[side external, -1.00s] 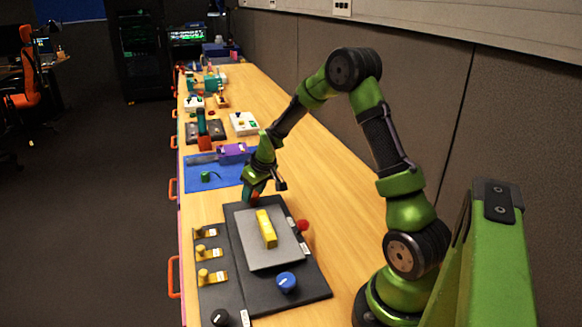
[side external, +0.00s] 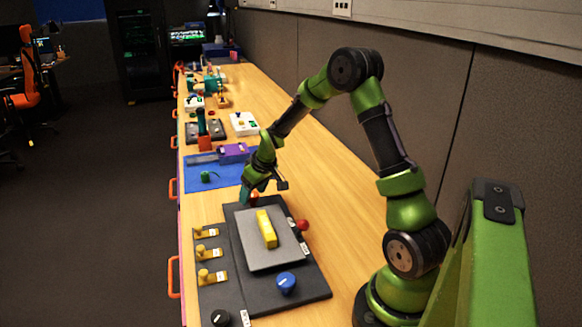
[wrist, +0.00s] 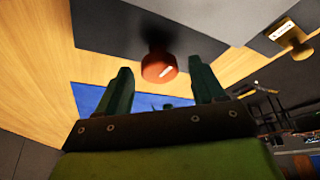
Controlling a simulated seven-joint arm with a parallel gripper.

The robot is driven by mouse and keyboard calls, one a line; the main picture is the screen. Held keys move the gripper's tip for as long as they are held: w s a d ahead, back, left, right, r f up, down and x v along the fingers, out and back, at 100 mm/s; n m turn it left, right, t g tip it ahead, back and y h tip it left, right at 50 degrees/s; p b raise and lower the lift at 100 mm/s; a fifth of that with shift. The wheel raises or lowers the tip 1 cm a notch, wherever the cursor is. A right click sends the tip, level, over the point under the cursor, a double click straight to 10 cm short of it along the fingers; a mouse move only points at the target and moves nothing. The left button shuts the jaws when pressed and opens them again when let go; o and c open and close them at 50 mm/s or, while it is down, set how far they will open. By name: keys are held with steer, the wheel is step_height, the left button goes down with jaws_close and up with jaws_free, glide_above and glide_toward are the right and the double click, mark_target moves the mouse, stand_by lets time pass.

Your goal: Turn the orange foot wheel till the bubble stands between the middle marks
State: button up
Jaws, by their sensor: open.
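The orange foot wheel (wrist: 158,68) has a white mark. In the wrist view it sits between the two spread fingers of my gripper (wrist: 161,64), with a gap on both sides. In the side view the wheel (side external: 255,197) shows only in part, at the far edge of the dark base, beside my gripper (side external: 249,195). My gripper is open and holds nothing. The yellow bar (side external: 266,229), apparently the level's housing, lies on a grey plate (side external: 288,254). The bubble and its marks are too small to make out.
A blue knob (side external: 286,282) and a red knob (side external: 303,225) stand at other edges of the plate. Several yellow fittings (side external: 208,253) line the left. A blue mat (side external: 194,182) with a purple block (side external: 233,152) lies beyond. Bare wood is free on the right.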

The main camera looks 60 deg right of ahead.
steer(key=shift+r, duration=0.1)
steer(key=v, duration=1.6)
steer(key=shift+s+r, duration=0.2)
steer(key=shift+r, duration=0.1)
steer(key=s+a+r+m+t+y, duration=0.1)
steer(key=s+a+r, duration=0.1)
steer(key=s+a, duration=0.5)
steer(key=s+a+r+m+t+y, duration=0.1)
steer(key=s+a+r, duration=0.2)
steer(key=s+a, duration=0.5)
steer(key=a, duration=0.7)
steer(key=shift+s+t+y, duration=0.25)
steer(key=shift+t+y, duration=0.15)
